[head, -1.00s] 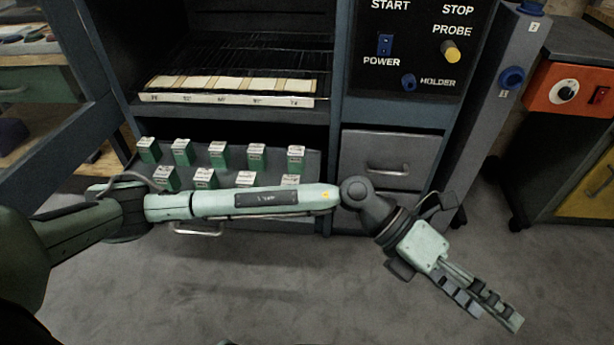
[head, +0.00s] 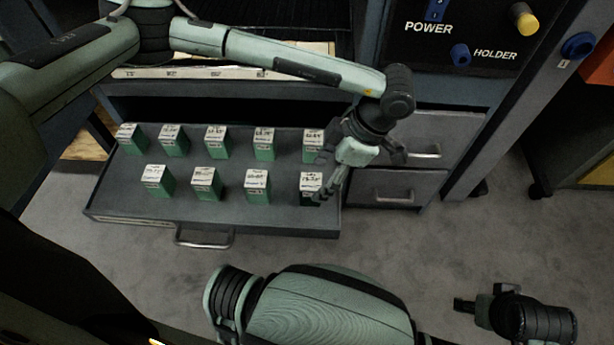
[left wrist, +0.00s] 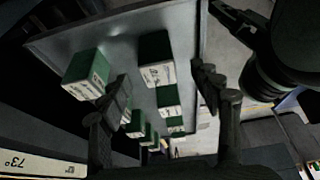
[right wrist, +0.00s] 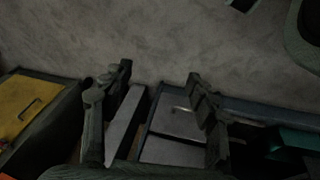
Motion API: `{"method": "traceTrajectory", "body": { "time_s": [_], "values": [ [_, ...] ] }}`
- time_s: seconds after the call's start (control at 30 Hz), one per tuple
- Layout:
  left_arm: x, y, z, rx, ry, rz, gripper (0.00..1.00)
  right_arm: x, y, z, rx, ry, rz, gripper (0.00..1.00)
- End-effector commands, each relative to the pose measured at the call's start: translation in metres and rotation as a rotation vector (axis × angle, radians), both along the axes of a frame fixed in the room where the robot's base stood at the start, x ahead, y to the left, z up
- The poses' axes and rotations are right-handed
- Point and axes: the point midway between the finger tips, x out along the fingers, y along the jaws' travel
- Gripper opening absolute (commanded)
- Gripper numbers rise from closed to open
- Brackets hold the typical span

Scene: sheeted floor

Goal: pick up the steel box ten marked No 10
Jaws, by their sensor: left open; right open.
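A grey drawer tray (head: 125,205) holds several green boxes with white printed tops in two rows. The lettering is too small for me to tell which is No 10. My left gripper (head: 326,188) is open at the front-right box (head: 311,180), whose body looks darker than the others. In the left wrist view, a dark box with a white label (left wrist: 157,74) stands ahead between the open fingers, and a green box (left wrist: 84,78) is beside the left finger. I cannot tell whether a finger touches either. My right gripper (right wrist: 160,78) is open and empty over the floor side.
The control panel (head: 465,35) with knobs is above right. Closed grey drawers (head: 395,188) are right of the tray. A rack with a labelled strip (head: 215,72) is above the tray. Bare grey floor (head: 400,250) lies in front.

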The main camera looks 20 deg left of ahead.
Motion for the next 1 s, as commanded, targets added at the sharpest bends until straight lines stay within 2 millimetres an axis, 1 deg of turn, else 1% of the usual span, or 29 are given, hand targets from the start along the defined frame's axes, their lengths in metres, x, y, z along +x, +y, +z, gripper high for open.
{"method": "traceTrajectory", "body": {
  "time_s": [0.2,0.37,0.5,0.6,0.7,0.83,0.87,1.0],
  "values": [
    [-0.003,0.009,-0.021,0.0,0.004,0.001,0.64,0.0,-0.002,0.0,-0.005,0.0,0.003,0.59],
    [-0.003,0.016,-0.033,-0.001,0.004,0.003,0.64,0.002,-0.003,-0.001,-0.006,0.0,0.003,0.59],
    [-0.004,0.026,-0.054,0.0,0.006,0.002,0.64,0.006,-0.004,-0.008,-0.005,-0.003,0.003,0.59],
    [-0.005,0.03,-0.065,-0.001,0.004,0.003,0.64,0.007,-0.005,-0.011,-0.004,0.0,0.003,0.59],
    [-0.005,0.031,-0.069,-0.002,0.004,0.002,0.64,0.007,-0.004,-0.012,-0.003,0.0,0.002,0.59],
    [-0.005,0.031,-0.069,-0.003,0.003,0.002,0.64,0.007,-0.002,-0.012,0.0,0.0,0.002,0.59],
    [-0.005,0.031,-0.069,-0.003,0.003,0.002,0.63,0.007,-0.002,-0.012,0.002,-0.001,0.002,0.59],
    [-0.005,0.031,-0.069,-0.003,0.003,0.002,0.45,0.006,0.0,-0.012,0.005,0.0,0.001,0.59]
  ]
}}
